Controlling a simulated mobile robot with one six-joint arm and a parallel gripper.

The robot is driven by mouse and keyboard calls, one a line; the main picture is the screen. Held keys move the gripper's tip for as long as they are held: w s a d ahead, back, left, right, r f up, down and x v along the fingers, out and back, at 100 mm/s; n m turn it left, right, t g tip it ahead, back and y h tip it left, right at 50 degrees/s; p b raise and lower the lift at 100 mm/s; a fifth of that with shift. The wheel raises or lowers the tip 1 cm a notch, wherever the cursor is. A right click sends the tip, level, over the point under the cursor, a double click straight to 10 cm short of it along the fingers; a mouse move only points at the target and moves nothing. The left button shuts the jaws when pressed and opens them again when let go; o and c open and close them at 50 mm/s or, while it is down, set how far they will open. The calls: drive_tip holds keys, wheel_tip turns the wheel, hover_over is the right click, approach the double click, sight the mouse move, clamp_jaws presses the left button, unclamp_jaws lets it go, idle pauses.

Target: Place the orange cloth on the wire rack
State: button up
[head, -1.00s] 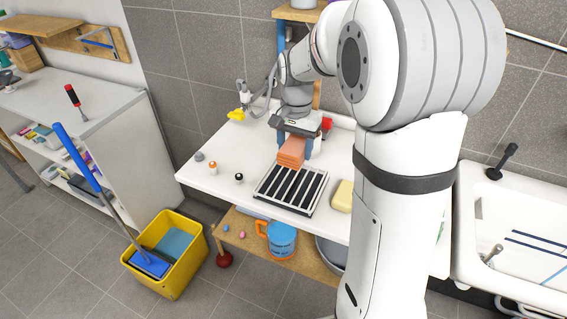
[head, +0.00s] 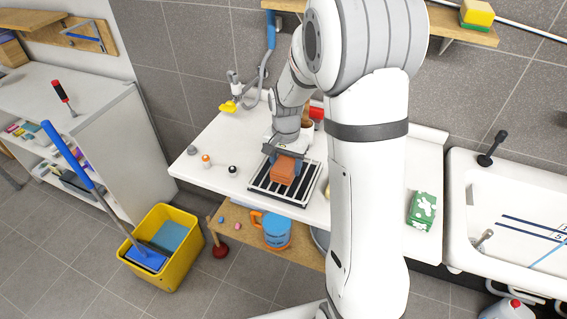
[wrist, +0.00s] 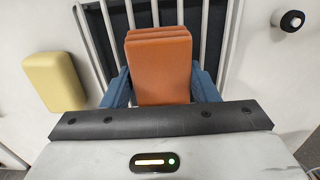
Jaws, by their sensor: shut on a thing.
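The orange cloth (head: 284,172) is a folded, block-like bundle. It also shows in the wrist view (wrist: 159,70), between the two blue fingers. My gripper (head: 285,164) is shut on the cloth and points down over the wire rack (head: 272,193). In the wrist view my gripper (wrist: 160,92) has a finger on each side of the cloth, and the rack's bars (wrist: 208,30) show behind it. The rack lies flat on the white counter, with pale bars and a dark frame. I cannot tell whether the cloth's underside touches the bars.
A yellow block (wrist: 53,82) lies beside the rack in the wrist view. A green box (head: 422,211) is at the right, near the sink (head: 510,200). A yellow bucket (head: 165,262) stands on the floor.

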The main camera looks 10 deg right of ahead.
sight(285, 163)
drive_tip(key=shift+w+f, duration=0.1)
drive_tip(key=shift+f, duration=0.15)
drive_tip(key=o, duration=1.1)
drive_tip(key=shift+r, duration=0.1)
drive_tip(key=shift+c, duration=0.2)
wheel_tip(285, 163, up, 11)
drive_tip(key=s+r+n+t, duration=0.3)
drive_tip(key=s+n, duration=0.4)
drive_tip(key=s, duration=1.4)
drive_tip(key=shift+r+b, duration=0.2)
drive_tip(key=shift+b, duration=0.25)
